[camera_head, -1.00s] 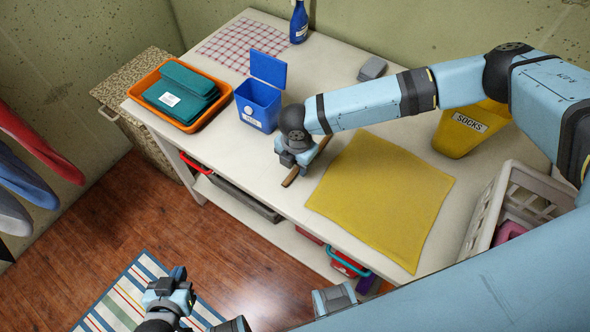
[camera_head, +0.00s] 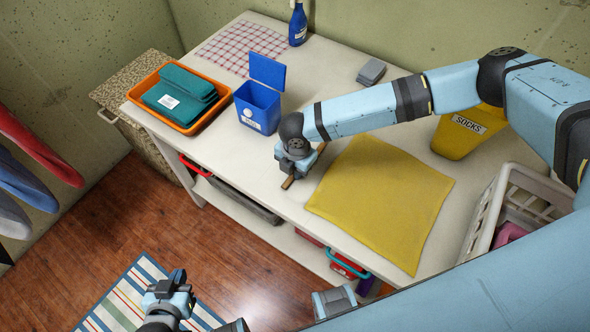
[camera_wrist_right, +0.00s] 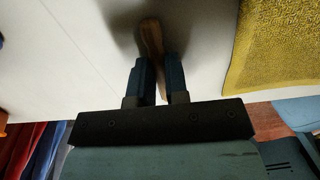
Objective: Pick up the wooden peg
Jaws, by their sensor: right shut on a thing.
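The wooden peg (camera_head: 287,183) is a brown stick on the white table (camera_head: 235,170), mostly hidden under my right gripper (camera_head: 291,172) in the head view. In the right wrist view the peg (camera_wrist_right: 151,38) sticks out beyond the fingertips of the right gripper (camera_wrist_right: 157,72). The fingers are shut on the peg, one on each side. I cannot tell whether the peg touches the table. My left gripper (camera_head: 182,286) is empty, low over the floor at the bottom left; its fingers are too small to read clearly.
A yellow cloth (camera_head: 385,200) lies right of the right gripper. A blue lidded bin (camera_head: 258,108), an orange tray (camera_head: 133,92) with teal cloths, a yellow socks bin (camera_head: 456,141) and a white basket (camera_head: 487,215) stand on the table. A striped rug (camera_head: 118,300) lies on the floor.

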